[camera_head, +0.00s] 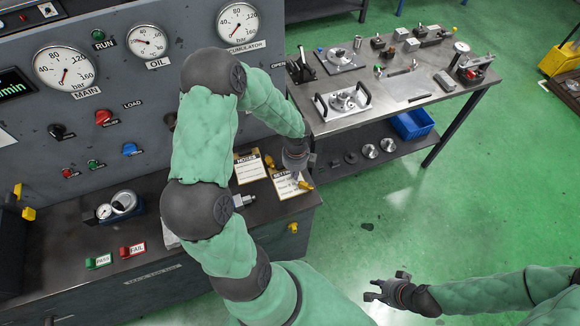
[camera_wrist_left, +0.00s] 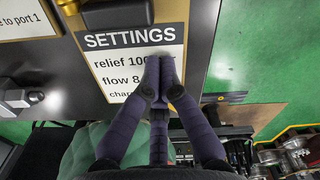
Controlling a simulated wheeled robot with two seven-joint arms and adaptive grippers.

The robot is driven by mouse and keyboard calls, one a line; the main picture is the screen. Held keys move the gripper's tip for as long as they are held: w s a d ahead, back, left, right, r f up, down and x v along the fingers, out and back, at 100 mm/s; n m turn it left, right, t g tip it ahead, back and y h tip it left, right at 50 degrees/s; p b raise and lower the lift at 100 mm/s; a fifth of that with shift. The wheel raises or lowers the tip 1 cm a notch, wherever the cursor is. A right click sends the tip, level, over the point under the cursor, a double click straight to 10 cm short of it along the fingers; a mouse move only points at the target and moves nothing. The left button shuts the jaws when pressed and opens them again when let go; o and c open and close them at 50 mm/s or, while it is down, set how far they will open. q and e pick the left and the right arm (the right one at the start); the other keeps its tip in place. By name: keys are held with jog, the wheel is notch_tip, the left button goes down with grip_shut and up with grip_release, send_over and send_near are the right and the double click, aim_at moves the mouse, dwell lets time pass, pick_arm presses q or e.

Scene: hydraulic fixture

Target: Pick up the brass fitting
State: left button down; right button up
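A small brass fitting (camera_head: 305,184) shows at the settings card, just below my left gripper (camera_head: 300,165) in the head view. A second brass piece (camera_head: 269,161) lies by the notes card and shows at the top of the left wrist view (camera_wrist_left: 68,6). My right gripper (camera_head: 384,289) is open and empty, over the floor.
The settings card (camera_head: 285,188) and notes card (camera_head: 249,169) lie on the dark bench (camera_head: 150,250). A metal hydraulic part (camera_head: 243,201) lies left of the settings card. The gauge panel (camera_head: 110,110) rises behind. A fixture table (camera_head: 410,84) stands to the right.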

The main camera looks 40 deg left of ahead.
aim_at(311, 189)
pick_arm(q)
jog(key=shift+d, duration=0.4)
jog(key=shift+d, duration=0.1)
jog(key=d, duration=0.4)
jog(key=d+b, duration=0.1)
jog(key=d, duration=0.1)
jog(key=shift+s+d, duration=0.25)
notch_tip(311, 189, up, 12)
dwell(0.5)
